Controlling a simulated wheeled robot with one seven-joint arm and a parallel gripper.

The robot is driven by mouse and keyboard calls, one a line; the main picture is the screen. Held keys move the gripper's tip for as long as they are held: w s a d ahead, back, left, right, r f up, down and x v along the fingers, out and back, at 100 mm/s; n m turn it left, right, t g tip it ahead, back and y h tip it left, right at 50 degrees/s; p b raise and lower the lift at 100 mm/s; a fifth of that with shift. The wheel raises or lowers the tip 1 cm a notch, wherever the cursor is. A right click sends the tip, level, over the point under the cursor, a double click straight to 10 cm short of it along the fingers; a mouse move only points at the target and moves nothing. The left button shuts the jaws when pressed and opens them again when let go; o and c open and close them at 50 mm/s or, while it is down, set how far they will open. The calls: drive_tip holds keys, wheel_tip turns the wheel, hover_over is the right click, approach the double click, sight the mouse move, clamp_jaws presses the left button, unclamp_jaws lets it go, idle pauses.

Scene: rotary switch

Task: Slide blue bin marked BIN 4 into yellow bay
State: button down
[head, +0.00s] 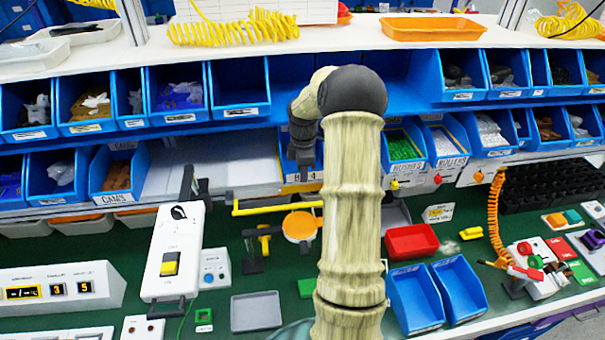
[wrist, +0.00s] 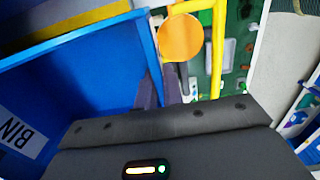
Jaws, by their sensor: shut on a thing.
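The blue bin marked BIN 4 (head: 291,173) is at the lower shelf in the head view, partly hidden by my arm; part of its label shows. In the wrist view the blue bin (wrist: 85,85) fills the left side, with a white label reading BIN. My gripper (wrist: 160,85) is shut on the bin's side wall, one dark finger on each side of it. In the head view my gripper (head: 303,158) is small and dark above the bin. A yellow strip (head: 292,188) marks the bay edge just under the bin. How deep the bin sits is unclear.
A yellow bar (head: 275,208) with an orange disc (head: 299,227) stands close in front of the bin. Other blue bins, such as the CAMS bin (head: 117,180), line both shelves. A bare whitish shelf area (head: 215,172) lies left of the bin.

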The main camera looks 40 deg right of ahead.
drive_tip(key=c, duration=1.5)
unclamp_jaws()
drive_tip(key=shift+o, duration=0.2)
wheel_tip(320, 180, up, 17)
drive_tip(key=b, duration=0.3)
drive_tip(key=shift+s+r+b, duration=0.15)
drive_tip(key=shift+r+b, duration=0.05)
drive_tip(key=shift+b, duration=0.2)
